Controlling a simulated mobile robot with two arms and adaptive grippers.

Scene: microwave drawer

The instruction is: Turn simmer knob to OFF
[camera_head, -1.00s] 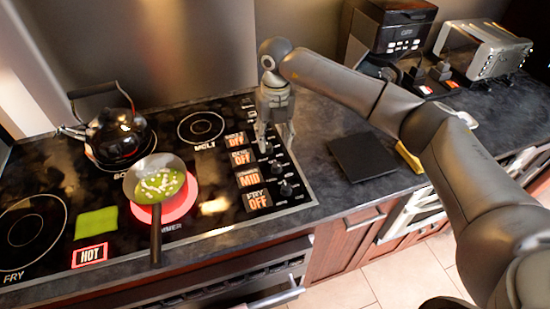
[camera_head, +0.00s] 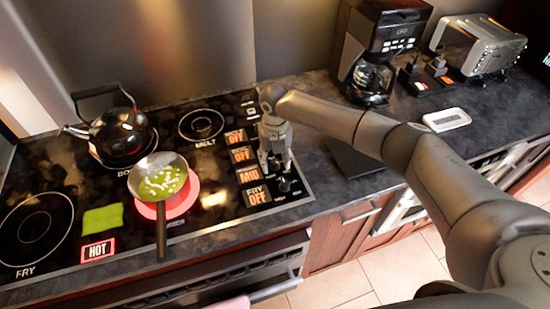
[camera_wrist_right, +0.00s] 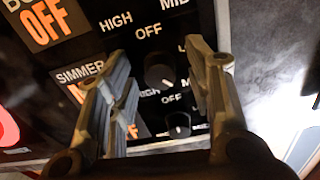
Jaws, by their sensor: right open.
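The black simmer knob (camera_wrist_right: 160,75) shows between the fingers of my right gripper (camera_wrist_right: 158,52) in the right wrist view. The gripper is open, pointing down at the knob panel, and I cannot tell whether a finger touches the knob. In the head view my right gripper (camera_head: 276,172) stands over the knob column and largely hides this knob. The simmer display (camera_head: 250,175) reads MID in orange. My left gripper is not in view.
The fry knob (camera_head: 285,186) is close to the gripper; its display (camera_head: 257,195) reads OFF. A pan (camera_head: 143,175) with green food sits on the glowing red burner (camera_head: 185,198). A black kettle (camera_head: 120,135) stands behind. A coffee maker (camera_head: 385,45) is at the back right.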

